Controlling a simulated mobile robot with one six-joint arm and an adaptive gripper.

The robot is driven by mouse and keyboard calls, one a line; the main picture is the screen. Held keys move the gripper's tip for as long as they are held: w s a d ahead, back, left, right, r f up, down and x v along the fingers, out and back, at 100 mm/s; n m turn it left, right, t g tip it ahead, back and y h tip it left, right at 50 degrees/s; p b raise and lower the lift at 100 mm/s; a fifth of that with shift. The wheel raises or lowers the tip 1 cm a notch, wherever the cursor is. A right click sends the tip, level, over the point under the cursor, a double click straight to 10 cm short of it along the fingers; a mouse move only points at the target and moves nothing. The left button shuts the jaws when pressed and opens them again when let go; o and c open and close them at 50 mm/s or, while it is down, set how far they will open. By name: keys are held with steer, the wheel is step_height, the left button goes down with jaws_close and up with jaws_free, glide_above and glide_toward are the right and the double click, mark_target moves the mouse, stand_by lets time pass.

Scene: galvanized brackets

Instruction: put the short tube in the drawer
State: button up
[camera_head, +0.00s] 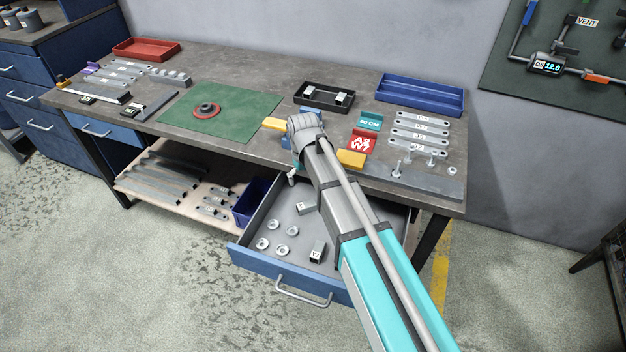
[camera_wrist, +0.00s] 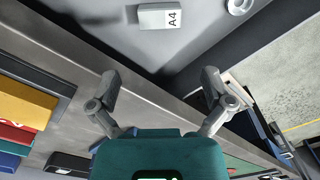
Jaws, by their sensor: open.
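The blue-fronted drawer (camera_head: 290,282) under the table is pulled open. A short light piece (camera_head: 305,208) lies inside it near my arm. Another short piece (camera_head: 317,252) with a dark mark lies nearer the drawer front. In the wrist view a pale short piece labelled A4 (camera_wrist: 158,16) lies on the grey drawer floor. I cannot tell which one is the short tube. My gripper (camera_head: 292,172) is by the table's front edge, above the back of the drawer.
Several ring-shaped parts lie in the drawer, one in the wrist view (camera_wrist: 238,6). A black tray (camera_head: 312,103) with short light pieces, a blue tray (camera_head: 420,92), yellow blocks (camera_head: 351,158) and a green mat (camera_head: 240,112) are on the table. A blue bin (camera_head: 254,202) stands on the shelf.

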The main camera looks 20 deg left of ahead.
steer(key=shift+d, duration=0.15)
steer(key=d+m, duration=0.1)
steer(key=d, duration=0.5)
steer(key=d+m, duration=0.1)
steer(key=d, duration=0.5)
steer(key=d+m, duration=0.1)
steer(key=d, duration=0.6)
steer(key=shift+s+m, duration=0.1)
steer(key=shift+m, duration=0.2)
steer(key=s+d+m, duration=0.2)
steer(key=s+d, duration=0.1)
steer(key=d, duration=0.6)
steer(key=s+d+m, duration=0.2)
steer(key=s+d, duration=0.2)
steer(key=d, duration=0.6)
steer(key=shift+s+d+m, duration=0.2)
steer(key=shift+d+m, duration=0.05)
steer(key=shift+m, duration=0.05)
